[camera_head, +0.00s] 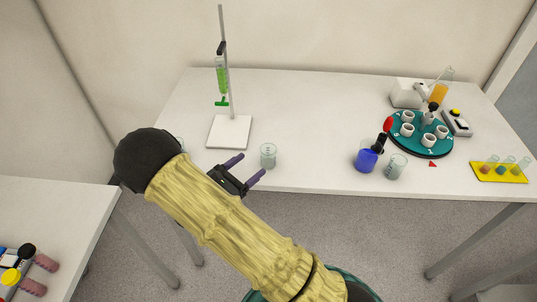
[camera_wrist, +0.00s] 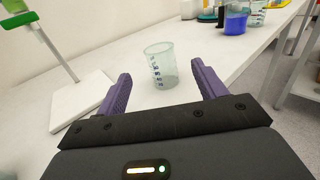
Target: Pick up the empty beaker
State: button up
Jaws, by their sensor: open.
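A clear glass beaker (camera_head: 268,156) with dark markings stands upright near the front edge of the white table. It looks empty, and in the wrist view the beaker (camera_wrist: 161,62) shows beyond and between the fingers. My gripper (camera_head: 252,164) is open, with its two purple fingers pointing towards the beaker; nothing is between the pads. In the wrist view the gripper (camera_wrist: 160,70) has a finger on each side of the picture. A second clear beaker (camera_head: 396,167) stands further right; I cannot tell whether it is empty.
A stand with a white base (camera_head: 229,132) and green burette is left of the beaker. The table around the first beaker is clear.

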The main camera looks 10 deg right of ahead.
aim_at(263, 155)
jog(key=p+x, duration=0.1)
jog(key=x, duration=0.5)
jog(key=shift+d, duration=0.15)
jog(key=shift+w+d, duration=0.2)
jog(key=shift+d, duration=0.05)
jog(key=p+x, duration=0.2)
jog(key=x, duration=0.2)
jog(key=shift+w+d+f, duration=0.15)
jog(key=shift+f, duration=0.05)
jog(key=c, duration=1.1)
